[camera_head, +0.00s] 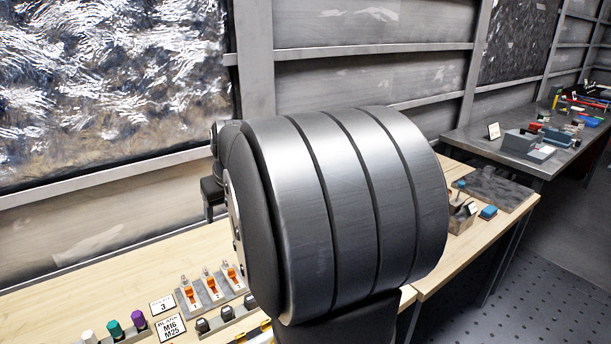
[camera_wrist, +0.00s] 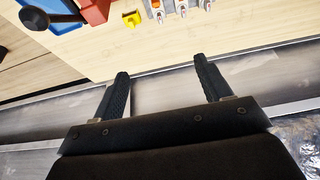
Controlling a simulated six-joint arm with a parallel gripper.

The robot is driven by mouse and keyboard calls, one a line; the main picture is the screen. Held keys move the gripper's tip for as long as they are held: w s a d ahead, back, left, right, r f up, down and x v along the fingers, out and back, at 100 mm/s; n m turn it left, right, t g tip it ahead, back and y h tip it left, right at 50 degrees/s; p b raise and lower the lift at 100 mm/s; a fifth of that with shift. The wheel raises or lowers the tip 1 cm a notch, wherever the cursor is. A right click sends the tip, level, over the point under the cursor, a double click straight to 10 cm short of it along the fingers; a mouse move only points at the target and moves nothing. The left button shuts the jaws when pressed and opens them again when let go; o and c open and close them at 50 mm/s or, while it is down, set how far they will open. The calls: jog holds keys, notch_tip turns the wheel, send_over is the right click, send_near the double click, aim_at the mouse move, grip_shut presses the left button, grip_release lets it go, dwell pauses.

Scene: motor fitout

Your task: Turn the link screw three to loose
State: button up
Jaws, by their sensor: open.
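Three link units (camera_head: 212,285) stand in a row on the bench at lower left in the head view, each a grey plate with an orange part and a metal screw on top. A small 1 shows on one plate; I cannot make out which screw is number three. The same row shows cut off at the top edge of the wrist view (camera_wrist: 181,8). My gripper (camera_wrist: 161,66) is open and empty in the wrist view, with its fingers apart from the units.
A card reading 3 (camera_head: 163,304), an M16 M25 card (camera_head: 171,327) and coloured caps (camera_head: 115,329) are near the row. A yellow piece (camera_wrist: 132,20) and a red-blue object (camera_wrist: 92,10) show in the wrist view. A second bench (camera_head: 470,140) stands at right.

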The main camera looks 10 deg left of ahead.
jog(key=shift+w+a, duration=0.1)
jog(key=c, duration=0.7)
jog(key=shift+w+a+f+m, duration=0.15)
jog(key=shift+w+a+m, duration=0.15)
jog(key=shift+m, duration=0.4)
jog(key=shift+c, duration=0.3)
jog(key=m+g+h, duration=0.3)
jog(key=m, duration=1.1)
send_over(226, 263)
notch_tip(226, 263, down, 4)
jog(key=w+m, duration=0.1)
jog(key=m, duration=0.1)
jog(key=shift+m, duration=0.3)
jog(key=f, duration=1.8)
jog(key=shift+w+a+f, duration=0.15)
jog(key=shift+w+a, duration=0.05)
jog(key=shift+c, duration=0.4)
jog(key=c, duration=0.6)
